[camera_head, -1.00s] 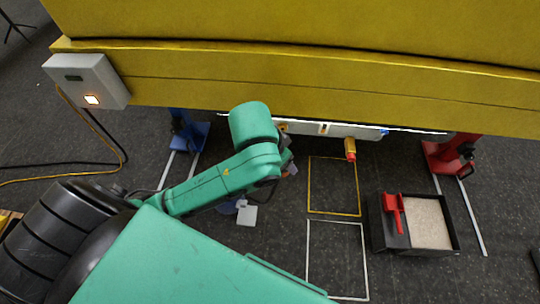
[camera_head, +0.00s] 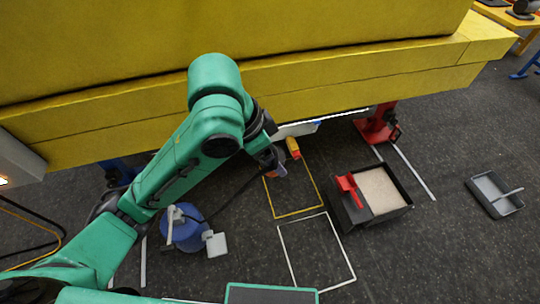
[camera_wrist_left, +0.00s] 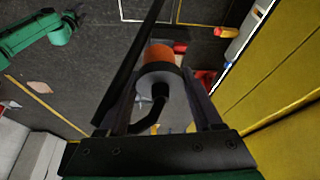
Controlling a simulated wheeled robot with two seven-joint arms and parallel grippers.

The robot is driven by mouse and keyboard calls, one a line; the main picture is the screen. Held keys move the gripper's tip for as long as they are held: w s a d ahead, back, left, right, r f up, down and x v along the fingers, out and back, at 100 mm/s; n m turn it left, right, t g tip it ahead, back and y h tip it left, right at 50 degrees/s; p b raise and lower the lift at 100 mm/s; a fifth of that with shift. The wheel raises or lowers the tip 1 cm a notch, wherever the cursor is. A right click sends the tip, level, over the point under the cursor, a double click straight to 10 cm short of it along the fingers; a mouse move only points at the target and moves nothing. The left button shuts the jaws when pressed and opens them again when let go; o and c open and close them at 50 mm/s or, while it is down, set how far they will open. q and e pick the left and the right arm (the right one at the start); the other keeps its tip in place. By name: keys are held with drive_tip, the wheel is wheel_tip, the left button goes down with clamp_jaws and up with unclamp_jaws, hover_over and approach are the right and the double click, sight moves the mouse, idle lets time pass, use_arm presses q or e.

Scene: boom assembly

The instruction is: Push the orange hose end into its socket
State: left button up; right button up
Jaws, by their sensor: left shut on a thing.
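My left gripper (camera_head: 272,160) is below the front edge of the yellow boom (camera_head: 330,88). In the left wrist view its fingers (camera_wrist_left: 160,78) are shut on the orange hose end (camera_wrist_left: 158,54), which has a black collar and a black hose curving back. In the head view the hose end is mostly hidden by the gripper. A yellow fitting with a red-orange part (camera_head: 293,148) hangs under the boom, just right of the gripper and apart from it. I cannot make out the socket's opening. A green arm of mine (camera_wrist_left: 40,32) shows in the wrist view; its jaws are unclear.
A black box (camera_head: 345,215) with pale granules and a red scoop (camera_head: 348,186) stands at right on the floor. A grey tray (camera_head: 492,196) lies farther right. A red stand (camera_head: 377,126) supports the boom's right side.

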sight(279, 150)
use_arm(q)
drive_tip(key=r+n+y, duration=0.1)
drive_tip(key=r+n, duration=0.1)
drive_tip(key=n, duration=0.1)
drive_tip(key=w+d+r+n+t+y, duration=0.1)
drive_tip(key=r+n, duration=0.1)
drive_tip(key=n, duration=0.1)
drive_tip(key=r+n+t+y, duration=0.1)
drive_tip(key=r+n, duration=0.2)
drive_tip(key=n, duration=0.1)
drive_tip(key=shift+w+d, duration=0.2)
drive_tip(key=shift+w, duration=0.05)
drive_tip(key=shift+w+d+r+n+y, duration=0.15)
drive_tip(key=shift+r+n+y, duration=0.35)
drive_tip(key=shift+n, duration=0.6)
